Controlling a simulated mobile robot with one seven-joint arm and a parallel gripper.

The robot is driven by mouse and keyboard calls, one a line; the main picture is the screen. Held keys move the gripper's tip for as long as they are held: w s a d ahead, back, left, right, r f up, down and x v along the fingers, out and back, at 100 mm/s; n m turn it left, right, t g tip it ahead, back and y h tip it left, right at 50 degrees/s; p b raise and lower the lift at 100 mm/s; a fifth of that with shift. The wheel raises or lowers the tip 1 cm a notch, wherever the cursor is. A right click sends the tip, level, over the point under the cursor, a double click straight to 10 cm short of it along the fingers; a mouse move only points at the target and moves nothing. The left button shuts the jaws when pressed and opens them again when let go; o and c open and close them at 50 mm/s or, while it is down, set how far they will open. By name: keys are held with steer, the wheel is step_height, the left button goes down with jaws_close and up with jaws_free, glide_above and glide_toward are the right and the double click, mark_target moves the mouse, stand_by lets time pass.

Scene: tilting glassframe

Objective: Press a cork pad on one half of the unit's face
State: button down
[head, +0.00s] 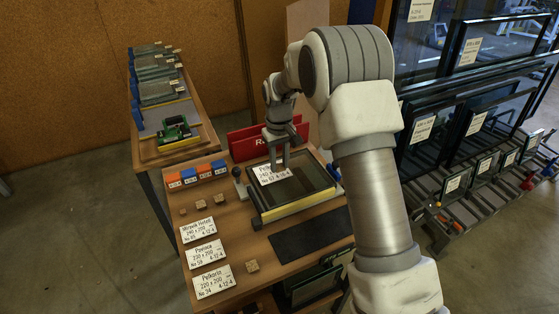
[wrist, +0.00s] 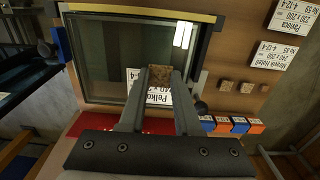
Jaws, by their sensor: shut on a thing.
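The glass unit (head: 318,182) lies in a dark frame with a yellow front edge on the wooden table; its face also fills the upper middle of the wrist view (wrist: 105,60). A white label (head: 265,176) lies on its face, partly hidden by my fingers. My gripper (head: 279,168) points down over the unit's left part. In the wrist view its fingers (wrist: 158,85) are shut on a small brown cork pad (wrist: 160,74). I cannot tell whether the pad touches the glass. Three loose cork pads (head: 197,204) lie left of the frame, and another (head: 252,266) lies nearer the front.
A black-knobbed post (head: 238,173) stands at the frame's left. White label cards (head: 204,253) and a dark mat (head: 309,236) lie in front. Glass racks (head: 470,125) stand at right.

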mark_target(280, 190)
steer(key=shift+f+b, duration=2.4)
steer(key=shift+f, duration=1.4)
steer(key=shift+f+b, duration=0.35)
steer(key=shift+f, duration=0.2)
steer(key=c, duration=0.5)
jaws_free()
steer(key=shift+s, duration=0.1)
steer(key=shift+r, duration=0.15)
